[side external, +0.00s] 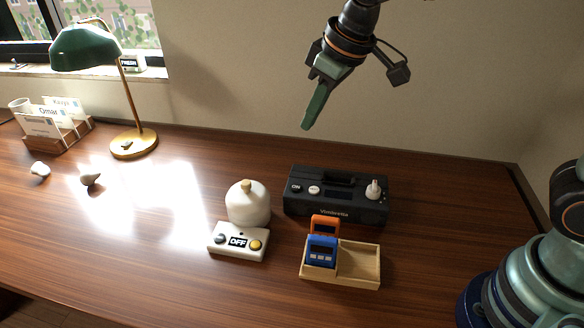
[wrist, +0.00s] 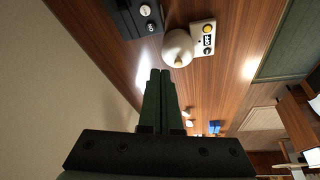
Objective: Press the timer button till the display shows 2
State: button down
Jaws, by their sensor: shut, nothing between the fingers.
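My gripper (side external: 308,122) is shut and empty, high above the back of the desk in the side view. Its green fingers lie together in the wrist view (wrist: 160,74). Two small timer-like devices, one blue (side external: 320,251) and one orange (side external: 325,225), stand in the left part of a light wooden tray (side external: 362,264). Each has a dark display, too small to read. A white box (side external: 228,251) beside the tray has a grey button, a yellow button and a panel reading OFF; it also shows in the wrist view (wrist: 197,50). My gripper touches none of these.
A black appliance (side external: 335,210) with an ON label and white knob stands behind the tray. A round white jar (side external: 246,207) stands behind the white box. A green lamp (side external: 134,143), card holder (side external: 62,137) and two small stones (side external: 90,179) are left. The front desk is clear.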

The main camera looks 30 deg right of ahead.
jog(key=w+a+f+n, duration=0.2)
jog(key=a+f, duration=0.2)
jog(key=a, duration=0.4)
jog(key=n+g, duration=0.1)
jog(key=n, duration=0.1)
send_over(219, 237)
jog(key=s+d, duration=0.3)
notch_tip(219, 237, down, 4)
jog(key=shift+w+a+r, duration=0.1)
jog(key=shift+a, duration=0.15)
jog(key=shift+y, duration=0.3)
jog(key=x, duration=0.4)
jog(key=s+x, duration=0.1)
jog(key=x, duration=0.7)
jog(key=shift+d+f, duration=0.1)
jog(key=shift+f, duration=1.05)
